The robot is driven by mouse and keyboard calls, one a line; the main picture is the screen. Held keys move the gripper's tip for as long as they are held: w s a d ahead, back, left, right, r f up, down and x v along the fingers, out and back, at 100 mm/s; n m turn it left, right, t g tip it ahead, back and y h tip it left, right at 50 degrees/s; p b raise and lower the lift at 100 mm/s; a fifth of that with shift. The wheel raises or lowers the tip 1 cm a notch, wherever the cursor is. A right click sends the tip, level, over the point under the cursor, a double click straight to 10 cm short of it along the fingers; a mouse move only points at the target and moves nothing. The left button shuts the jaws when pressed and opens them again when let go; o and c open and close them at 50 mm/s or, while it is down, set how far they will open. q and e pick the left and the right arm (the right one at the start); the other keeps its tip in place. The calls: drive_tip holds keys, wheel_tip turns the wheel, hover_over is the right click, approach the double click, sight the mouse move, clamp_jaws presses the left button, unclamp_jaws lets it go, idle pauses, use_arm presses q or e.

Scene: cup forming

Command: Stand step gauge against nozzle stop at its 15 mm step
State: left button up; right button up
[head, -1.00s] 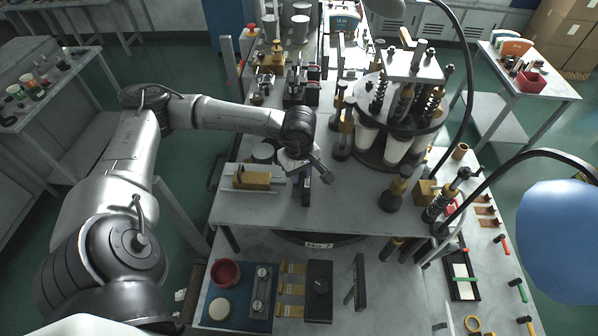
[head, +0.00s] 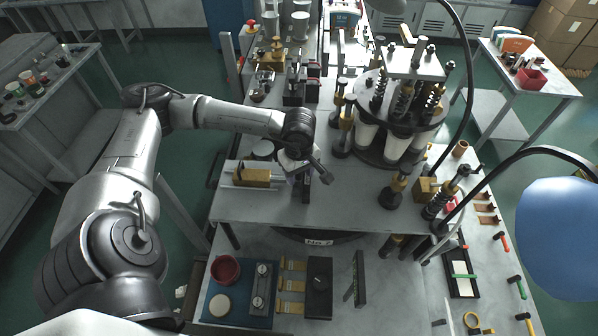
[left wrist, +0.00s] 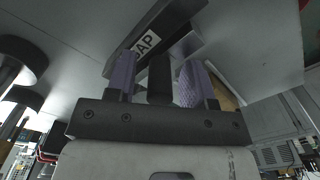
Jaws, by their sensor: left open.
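My left gripper (head: 304,174) is over the near left part of the upper table, pointing down. In the left wrist view its two purple-padded fingers (left wrist: 157,85) are apart. A dark bar (left wrist: 168,28) with a white label, partly readable as "AP", lies at and beyond the fingertips. I cannot tell whether they touch it. In the head view a dark upright piece (head: 302,194) shows just below the gripper, partly hidden by it. I cannot tell for sure whether this is the step gauge or the nozzle stop. My right gripper is not in view.
A brass block (head: 251,177) on a pale base stands left of the gripper. The round turret (head: 402,130) with white cups and springs stands to the right. The lower shelf holds a blue tray (head: 222,322), a black box (head: 319,285) and a dark slotted piece (head: 358,279).

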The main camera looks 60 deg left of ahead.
use_arm(q)
drive_tip(key=shift+r, duration=0.5)
wheel_tip(320, 180, up, 10)
drive_tip(key=b, duration=0.2)
drive_tip(key=shift+f+b, duration=0.1)
drive_tip(key=shift+b, duration=0.2)
drive_tip(key=shift+r, duration=0.8)
